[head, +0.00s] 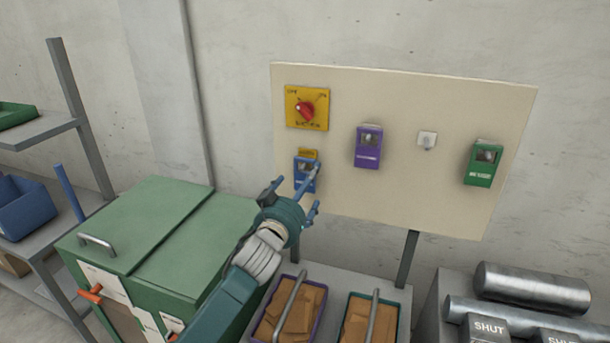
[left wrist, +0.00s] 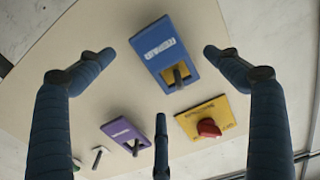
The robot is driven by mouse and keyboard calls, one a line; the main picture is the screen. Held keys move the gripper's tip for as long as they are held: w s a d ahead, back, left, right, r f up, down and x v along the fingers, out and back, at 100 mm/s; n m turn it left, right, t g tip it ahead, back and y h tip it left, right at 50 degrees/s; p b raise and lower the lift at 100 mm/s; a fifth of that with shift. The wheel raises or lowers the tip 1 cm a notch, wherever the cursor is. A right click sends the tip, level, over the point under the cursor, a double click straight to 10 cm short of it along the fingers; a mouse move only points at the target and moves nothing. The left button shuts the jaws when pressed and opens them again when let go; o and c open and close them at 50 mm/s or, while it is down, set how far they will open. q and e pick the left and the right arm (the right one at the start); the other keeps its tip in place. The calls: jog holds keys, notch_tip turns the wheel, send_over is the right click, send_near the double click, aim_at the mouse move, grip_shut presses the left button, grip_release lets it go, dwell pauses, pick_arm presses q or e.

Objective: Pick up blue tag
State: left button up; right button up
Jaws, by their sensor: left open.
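The blue tag (head: 304,176) hangs on a peg on the cream board, below the yellow plate with the red knob. A small orange-yellow strip shows just above it. In the left wrist view the blue tag (left wrist: 166,52) is upper centre, with its lettered face towards me and the peg through its opening. My left gripper (head: 299,189) is in front of the blue tag, its fingers spread. In the left wrist view the fingers of the left gripper (left wrist: 160,82) stand around the tag's outline and none is closed on it. My right gripper is not in view.
The yellow plate (head: 307,108), purple tag (head: 368,147), bare white peg (head: 427,140) and green tag (head: 484,163) share the board (head: 400,200). A green cabinet (head: 140,225) stands left below. Two bins of brown pieces and metal cylinders (head: 532,288) are below the board.

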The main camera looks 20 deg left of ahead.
aim_at(305, 175)
pick_arm(q)
jog(key=w+p, duration=0.2)
jog(key=w, duration=0.3)
jog(key=shift+w+d+f, duration=0.1)
jog(key=shift+w+f, duration=0.05)
jog(key=shift+c, duration=0.7)
jog(key=c, duration=1.1)
